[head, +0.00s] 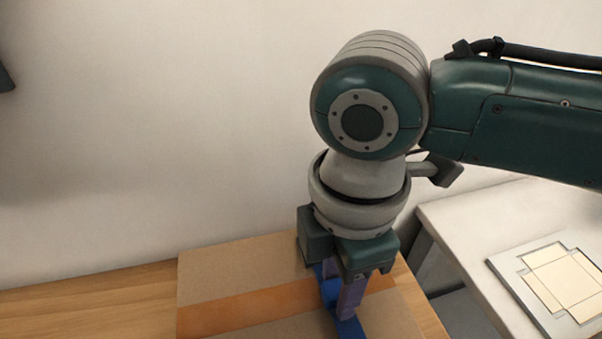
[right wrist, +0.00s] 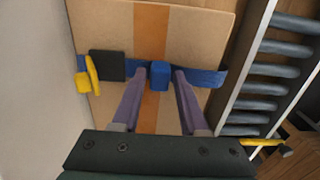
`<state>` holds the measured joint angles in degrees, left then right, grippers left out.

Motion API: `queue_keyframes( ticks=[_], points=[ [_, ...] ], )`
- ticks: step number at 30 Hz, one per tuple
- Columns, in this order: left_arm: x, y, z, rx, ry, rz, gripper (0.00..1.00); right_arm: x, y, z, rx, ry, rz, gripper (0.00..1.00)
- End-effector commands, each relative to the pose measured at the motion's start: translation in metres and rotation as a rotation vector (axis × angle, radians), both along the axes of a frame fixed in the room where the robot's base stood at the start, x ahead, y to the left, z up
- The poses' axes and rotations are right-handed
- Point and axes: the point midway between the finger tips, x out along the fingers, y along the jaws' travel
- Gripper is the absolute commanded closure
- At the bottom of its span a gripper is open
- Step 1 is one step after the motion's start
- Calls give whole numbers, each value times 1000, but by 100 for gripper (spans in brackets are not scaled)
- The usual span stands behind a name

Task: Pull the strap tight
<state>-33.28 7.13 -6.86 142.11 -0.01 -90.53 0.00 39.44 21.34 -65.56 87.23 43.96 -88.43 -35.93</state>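A blue strap (right wrist: 207,77) lies across a cardboard box (right wrist: 195,28), over its orange tape band. In the head view the strap (head: 350,328) shows partly, with my right arm hiding much of it. A small raised blue block (right wrist: 160,75) sits on the strap over the tape. A black patch (right wrist: 107,65) and yellow pieces (right wrist: 92,74) are at the strap's left part. My right gripper (right wrist: 165,72) points down at the box, its two purple fingers apart on either side of the blue block. In the head view, the right gripper (head: 340,294) is over the box top. My left gripper is not in view.
The box stands on a wooden table (head: 90,308), bare to its left. A white table (head: 475,222) at the right holds a tray (head: 548,285) with pale flat pieces. A rack of grey rollers (right wrist: 270,72) runs beside the box. A plain wall is behind.

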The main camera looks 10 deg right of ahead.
Motion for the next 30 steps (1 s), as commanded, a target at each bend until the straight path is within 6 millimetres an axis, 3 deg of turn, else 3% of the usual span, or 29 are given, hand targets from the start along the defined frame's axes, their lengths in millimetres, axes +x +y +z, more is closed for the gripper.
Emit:
queue_keyframes(
  ticks=[1, 11, 30],
  points=[
    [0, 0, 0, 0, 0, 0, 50, 0, 0, 0, 0, 0, 0, 64],
    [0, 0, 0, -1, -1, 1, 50, 0, 0, 0, 0, 0, 0, 100],
    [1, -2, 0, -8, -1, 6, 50, 0, 0, 1, 0, -1, 0, 100]
  ],
)
